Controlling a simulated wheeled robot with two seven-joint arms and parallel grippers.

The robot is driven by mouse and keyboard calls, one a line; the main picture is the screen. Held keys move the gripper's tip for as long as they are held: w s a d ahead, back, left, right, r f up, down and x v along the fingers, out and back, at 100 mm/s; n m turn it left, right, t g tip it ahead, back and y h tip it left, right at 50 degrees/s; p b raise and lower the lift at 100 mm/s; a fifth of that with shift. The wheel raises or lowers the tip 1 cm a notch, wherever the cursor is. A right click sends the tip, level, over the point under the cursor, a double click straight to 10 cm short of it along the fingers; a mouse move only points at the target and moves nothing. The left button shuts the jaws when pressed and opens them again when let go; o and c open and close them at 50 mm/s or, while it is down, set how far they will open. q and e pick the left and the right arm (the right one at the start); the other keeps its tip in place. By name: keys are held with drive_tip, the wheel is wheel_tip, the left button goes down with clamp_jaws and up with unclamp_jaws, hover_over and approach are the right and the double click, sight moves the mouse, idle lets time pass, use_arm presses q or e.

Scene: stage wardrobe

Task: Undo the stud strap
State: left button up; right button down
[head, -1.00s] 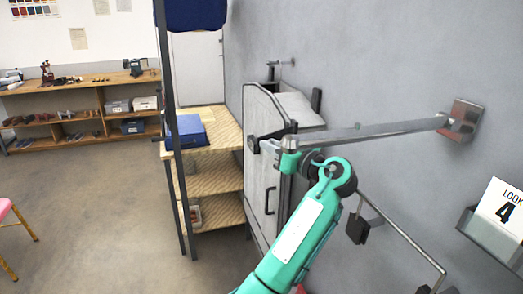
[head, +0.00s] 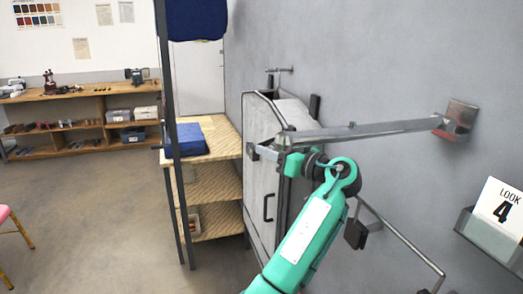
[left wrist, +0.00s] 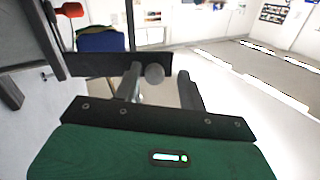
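A grey strap (head: 365,131) runs from a wall bracket (head: 461,117) with a red part, across the upper front of a grey cabinet (head: 262,182). My left gripper (head: 263,151), on a green arm, is at the strap's left end, by the cabinet's front. In the left wrist view its two fingers (left wrist: 161,86) stand apart. A round grey stud (left wrist: 155,73) shows between them, closer to the left finger, in front of a dark strap end (left wrist: 100,64). I cannot tell whether a finger touches the stud. My right gripper is not in view.
The cabinet has a dark door handle (head: 268,205). A wooden shelf unit (head: 215,182) with a blue box (head: 190,138) and a dark post (head: 172,150) stand at its left. A wall rail (head: 400,235) and a "LOOK 4" holder (head: 490,238) are at the right.

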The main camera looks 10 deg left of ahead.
use_arm(q)
drive_tip(key=shift+w+d+f, duration=0.1)
drive_tip(key=shift+w+d, duration=0.05)
drive_tip(key=shift+r, duration=0.25)
wheel_tip(320, 180, up, 20)
drive_tip(key=b, duration=0.4)
drive_tip(key=shift+s+a+b, duration=0.2)
drive_tip(key=shift+s+b, duration=0.05)
drive_tip(key=shift+b, duration=0.05)
drive_tip(key=shift+f, duration=0.1)
